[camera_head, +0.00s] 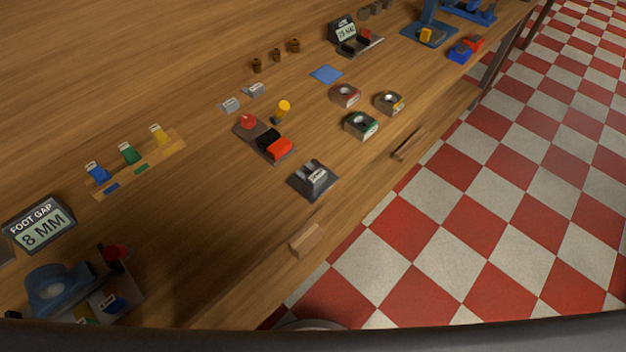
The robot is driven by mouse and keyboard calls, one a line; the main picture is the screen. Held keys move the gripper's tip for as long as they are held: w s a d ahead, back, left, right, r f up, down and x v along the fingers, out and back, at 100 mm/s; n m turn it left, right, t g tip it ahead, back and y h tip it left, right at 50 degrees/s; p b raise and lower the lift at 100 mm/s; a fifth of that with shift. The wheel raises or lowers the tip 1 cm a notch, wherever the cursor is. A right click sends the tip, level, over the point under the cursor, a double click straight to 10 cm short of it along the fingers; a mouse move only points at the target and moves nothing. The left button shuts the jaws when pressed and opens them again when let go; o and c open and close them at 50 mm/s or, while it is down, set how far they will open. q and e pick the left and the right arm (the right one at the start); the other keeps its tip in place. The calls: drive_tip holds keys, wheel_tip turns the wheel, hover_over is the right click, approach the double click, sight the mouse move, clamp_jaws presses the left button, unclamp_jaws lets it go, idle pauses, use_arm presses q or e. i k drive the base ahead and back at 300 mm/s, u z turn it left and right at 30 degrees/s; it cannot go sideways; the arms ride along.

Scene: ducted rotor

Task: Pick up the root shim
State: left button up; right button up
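No label that I can read names the root shim, so I cannot tell for sure which piece it is. Two small grey labelled blocks, one left (229,105) and one right (254,90), lie near the middle of the wooden table (190,220). A blue tagged piece (98,173), a green one (129,153) and a yellow one (158,135) stand in a wooden rack (150,169) at the left. A dark grey block with a white label (314,178) sits on a dark plate. Neither of my grippers is in view.
A "FOOT GAP 8 MM" display (42,226) and a blue ring fixture (60,288) stand at the lower left. A red-and-black device (268,139) and several ring-topped blocks (361,124) are mid-table. A wooden block (305,240) lies near the table's edge, above the checkered floor (470,210).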

sight(318, 176)
drive_tip(key=u, duration=3.05)
drive_tip(key=k, duration=2.55)
drive_tip(key=z, duration=2.05)
drive_tip(key=i, duration=0.5)
drive_tip(key=z, duration=0.15)
